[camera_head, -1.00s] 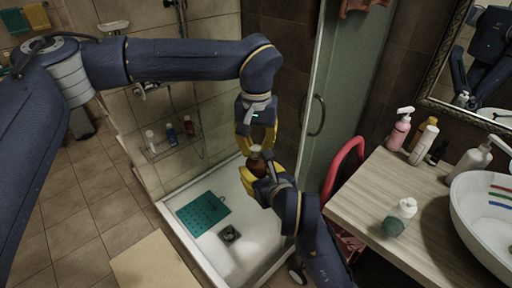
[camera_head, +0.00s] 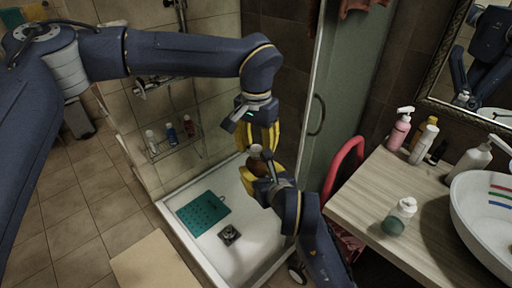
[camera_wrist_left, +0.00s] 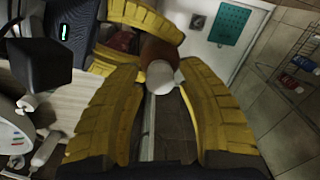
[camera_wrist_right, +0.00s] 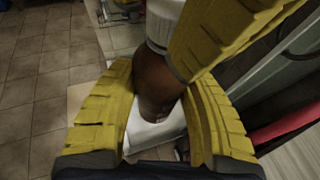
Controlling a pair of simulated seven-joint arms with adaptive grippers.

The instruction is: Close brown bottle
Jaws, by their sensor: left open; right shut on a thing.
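The brown bottle (camera_head: 257,167) is held over the shower tray in my right gripper (camera_head: 259,174). It also shows in the right wrist view (camera_wrist_right: 155,85), with the yellow fingers on both sides. A white cap (camera_wrist_right: 164,22) sits at the bottle's mouth; how tightly it is seated cannot be told. The cap also shows in the left wrist view (camera_wrist_left: 161,78). My left gripper (camera_head: 259,146) is open just above the bottle, its fingers pointing down to either side of the cap.
A shower tray (camera_head: 262,262) with a teal mat (camera_head: 204,214) lies below. A glass door (camera_head: 350,90) and a red chair (camera_head: 344,160) are close on the right. The counter (camera_head: 372,190) holds several bottles and a basin (camera_head: 488,215).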

